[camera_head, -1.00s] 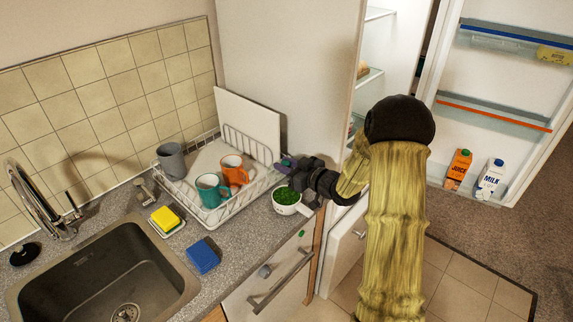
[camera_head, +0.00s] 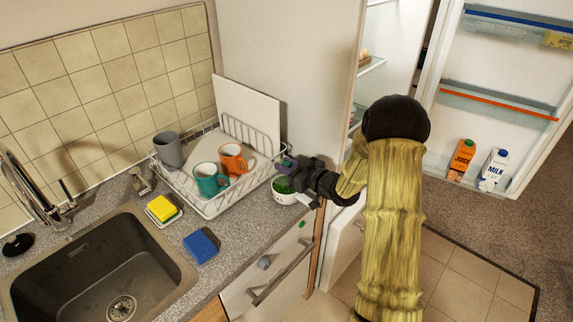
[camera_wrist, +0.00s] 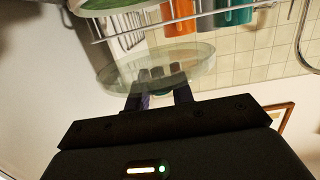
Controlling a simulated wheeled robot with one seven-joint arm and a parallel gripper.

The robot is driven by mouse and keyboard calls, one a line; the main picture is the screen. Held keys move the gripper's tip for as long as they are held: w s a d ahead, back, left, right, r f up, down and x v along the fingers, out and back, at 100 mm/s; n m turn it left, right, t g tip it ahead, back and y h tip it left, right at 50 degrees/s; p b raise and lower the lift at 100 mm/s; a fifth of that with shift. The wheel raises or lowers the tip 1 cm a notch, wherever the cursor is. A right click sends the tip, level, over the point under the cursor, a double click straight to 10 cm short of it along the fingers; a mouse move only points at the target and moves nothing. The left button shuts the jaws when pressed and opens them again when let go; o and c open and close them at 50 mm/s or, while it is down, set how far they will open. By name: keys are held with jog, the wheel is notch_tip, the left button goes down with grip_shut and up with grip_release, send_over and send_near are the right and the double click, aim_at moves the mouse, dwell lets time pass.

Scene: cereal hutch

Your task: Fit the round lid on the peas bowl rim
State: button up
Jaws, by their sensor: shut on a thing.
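The peas bowl (camera_head: 286,198) is white and stands at the counter's right end, beside the dish rack. Its green peas look dark and partly covered in the head view. In the wrist view the bowl (camera_wrist: 98,8) is cut off at the top left. My gripper (camera_wrist: 160,98) is shut on the round lid (camera_wrist: 190,66), a clear glass disc, with its fingers at the lid's middle. In the wrist view the lid shows apart from the bowl. In the head view my gripper (camera_head: 290,170) is right at the bowl; I cannot tell whether lid and rim touch.
The wire dish rack (camera_head: 213,210) holds a grey mug (camera_head: 168,150), a teal mug (camera_head: 209,180), an orange mug (camera_head: 232,159) and a white board (camera_head: 246,112). A blue sponge (camera_head: 200,247) lies by the sink (camera_head: 95,270). The fridge door (camera_head: 510,70) stands open at right.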

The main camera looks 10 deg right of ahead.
jog(key=shift+f+b, duration=1.5)
jog(key=shift+f, duration=0.7)
jog(key=shift+a+f, duration=0.1)
jog(key=shift+f, duration=0.1)
jog(key=o, duration=0.8)
jog(key=shift+s+d, duration=0.1)
jog(key=shift+d, duration=0.1)
jog(key=shift+o, duration=1.2)
jog(key=shift+a, duration=0.15)
